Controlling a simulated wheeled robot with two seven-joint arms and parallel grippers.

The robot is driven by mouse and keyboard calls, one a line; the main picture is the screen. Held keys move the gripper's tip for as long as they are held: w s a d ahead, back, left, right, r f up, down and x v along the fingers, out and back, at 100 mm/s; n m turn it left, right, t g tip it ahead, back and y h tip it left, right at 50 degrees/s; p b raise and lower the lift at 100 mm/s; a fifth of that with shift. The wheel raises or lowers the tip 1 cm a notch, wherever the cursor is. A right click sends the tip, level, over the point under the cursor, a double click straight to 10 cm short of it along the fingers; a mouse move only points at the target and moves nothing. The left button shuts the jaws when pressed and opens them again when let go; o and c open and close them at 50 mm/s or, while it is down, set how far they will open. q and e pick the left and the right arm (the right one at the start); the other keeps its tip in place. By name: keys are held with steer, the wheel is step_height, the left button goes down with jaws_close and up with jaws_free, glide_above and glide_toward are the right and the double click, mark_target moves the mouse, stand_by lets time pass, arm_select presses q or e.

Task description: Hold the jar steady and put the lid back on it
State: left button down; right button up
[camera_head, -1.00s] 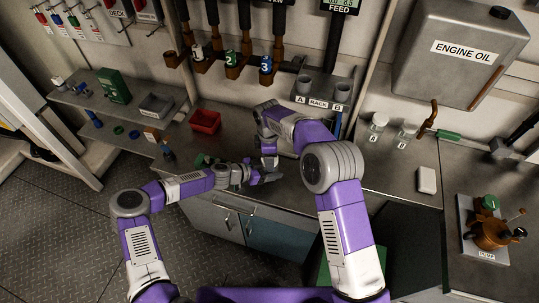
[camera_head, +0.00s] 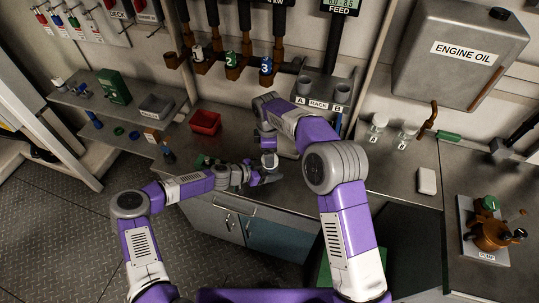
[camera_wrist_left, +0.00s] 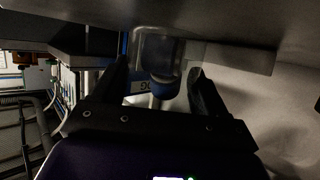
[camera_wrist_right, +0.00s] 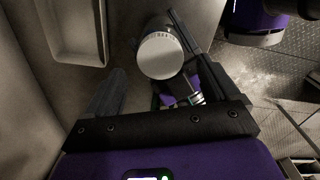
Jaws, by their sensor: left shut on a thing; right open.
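My left gripper (camera_head: 268,178) is low over the bench front and shut on the jar. The left wrist view shows a dim, glassy body with a dark blue band (camera_wrist_left: 165,88) between the fingers, which seems to be the jar. My right gripper (camera_head: 267,142) is above it, open; its fingers also show in the right wrist view (camera_wrist_right: 150,75). A round white lid (camera_wrist_right: 160,55) lies between those fingers, nearer the right-hand one and clear of the left-hand one. It seems to be on top of the jar; its seating is hidden. In the head view it is a small pale spot (camera_head: 268,160).
A red bin (camera_head: 205,122) stands on the bench left of my grippers. A grey rack (camera_head: 322,103) with cups A and B is behind. Two small labelled jars (camera_head: 392,130) and a white block (camera_head: 426,181) are at right. Bench between bin and arms is clear.

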steer(key=shift+r, duration=0.7)
steer(key=shift+c, duration=0.4)
steer(key=shift+s+a+r+n, duration=0.1)
steer(key=shift+a+n, duration=0.05)
steer(key=shift+n, duration=0.75)
steer(key=n, duration=0.1)
steer(key=r+n, duration=0.1)
steer(key=n, duration=0.1)
steer(key=shift+s+a+n, duration=0.1)
steer(key=shift+n, duration=0.2)
steer(key=r+n, duration=0.1)
steer(key=n, duration=0.1)
steer(key=r+n, duration=0.1)
steer(key=n, duration=0.1)
steer(key=shift+w+d+r, duration=0.1)
steer(key=shift+w+d, duration=0.1)
steer(key=shift+f, duration=4.05)
steer(key=shift+d, duration=0.1)
